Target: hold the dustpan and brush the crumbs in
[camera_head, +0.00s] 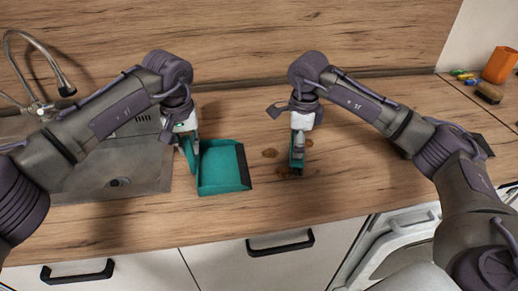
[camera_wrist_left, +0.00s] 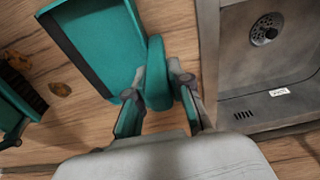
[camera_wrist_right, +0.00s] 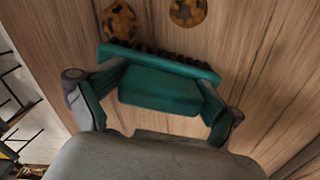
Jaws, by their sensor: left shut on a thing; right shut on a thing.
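A teal dustpan (camera_head: 221,168) lies on the wooden counter beside the sink, its dark lip facing right. My left gripper (camera_head: 188,138) is shut on its handle; the handle (camera_wrist_left: 157,75) shows between the fingers in the left wrist view. My right gripper (camera_head: 299,148) is shut on a teal brush (camera_wrist_right: 160,88) with dark bristles, held at the counter to the right of the dustpan. Brown crumbs (camera_head: 270,153) lie between dustpan and brush, and more (camera_head: 284,172) lie by the brush's lower end. Crumbs also show beyond the bristles in the right wrist view (camera_wrist_right: 187,11). The visible pan floor looks empty.
A metal sink (camera_head: 140,160) with a tap (camera_head: 45,105) is at the left. An orange cup (camera_head: 499,65), a brown brush-like block (camera_head: 488,93) and small colourful pieces (camera_head: 462,75) stand at the far right. An open white appliance (camera_head: 405,230) is below the counter's right front.

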